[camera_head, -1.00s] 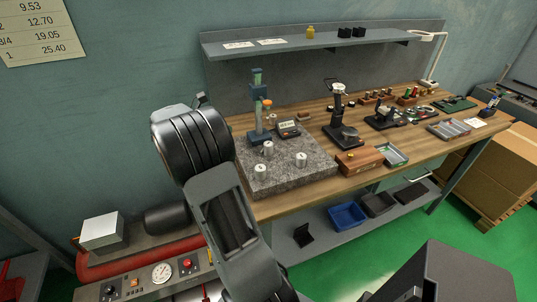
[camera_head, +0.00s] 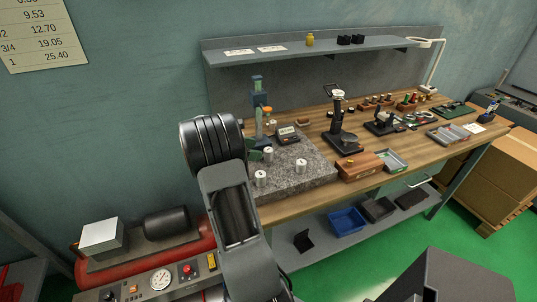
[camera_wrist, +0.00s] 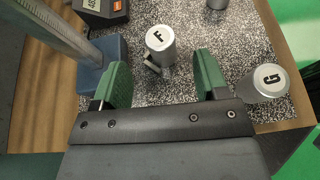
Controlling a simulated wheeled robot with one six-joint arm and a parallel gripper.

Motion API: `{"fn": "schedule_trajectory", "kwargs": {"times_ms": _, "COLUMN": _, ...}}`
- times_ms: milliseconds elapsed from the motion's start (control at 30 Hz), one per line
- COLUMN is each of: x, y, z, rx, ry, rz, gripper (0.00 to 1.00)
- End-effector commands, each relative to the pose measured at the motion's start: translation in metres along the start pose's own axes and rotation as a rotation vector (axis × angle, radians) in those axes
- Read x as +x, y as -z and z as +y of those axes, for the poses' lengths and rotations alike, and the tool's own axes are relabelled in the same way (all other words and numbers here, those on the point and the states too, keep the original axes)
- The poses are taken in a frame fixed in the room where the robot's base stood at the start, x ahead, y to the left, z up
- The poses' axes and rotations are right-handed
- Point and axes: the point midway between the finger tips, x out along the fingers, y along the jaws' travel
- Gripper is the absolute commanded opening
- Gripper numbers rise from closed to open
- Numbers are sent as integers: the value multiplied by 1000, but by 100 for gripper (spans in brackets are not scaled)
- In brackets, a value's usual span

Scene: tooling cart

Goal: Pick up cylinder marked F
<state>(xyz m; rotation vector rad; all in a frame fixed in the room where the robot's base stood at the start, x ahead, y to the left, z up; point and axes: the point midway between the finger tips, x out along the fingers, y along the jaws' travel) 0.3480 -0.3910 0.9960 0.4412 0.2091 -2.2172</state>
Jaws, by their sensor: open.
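The cylinder marked F (camera_wrist: 160,40) is a grey metal cylinder with a white top, upright on the speckled granite plate. In the wrist view it stands just beyond my gripper (camera_wrist: 162,68), near the middle of the gap between the green fingers. The fingers are wide apart with nothing between them. In the head view cylinder F (camera_head: 269,154) stands behind the front cylinder, and a green finger shows left of it. My arm hides most of the gripper there. The cylinder marked G (camera_wrist: 268,80) stands outside the right finger.
A third cylinder (camera_head: 301,164) stands to the right on the granite plate (camera_head: 305,183). A height gauge (camera_head: 258,95) with a blue base rises close by the left finger. A digital readout (camera_head: 288,135) stands behind the cylinders. A wooden box (camera_head: 360,166) is right of the plate.

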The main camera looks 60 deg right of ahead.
Motion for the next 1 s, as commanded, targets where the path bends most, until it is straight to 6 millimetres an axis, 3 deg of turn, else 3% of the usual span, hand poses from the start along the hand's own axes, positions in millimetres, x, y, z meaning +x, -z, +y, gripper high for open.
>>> {"fn": "schedule_trajectory", "kwargs": {"times_ms": 300, "x": 40, "y": -3, "z": -1, "rx": -1, "ry": 2, "rz": 0, "gripper": 67}}
{"fn": "schedule_trajectory", "kwargs": {"times_ms": 667, "x": 48, "y": -1, "z": -1, "rx": -1, "ry": 0, "rz": 0, "gripper": 67}}
{"fn": "schedule_trajectory", "kwargs": {"times_ms": 1000, "x": 48, "y": -1, "z": -1, "rx": -1, "ry": 0, "rz": 0, "gripper": 36}}
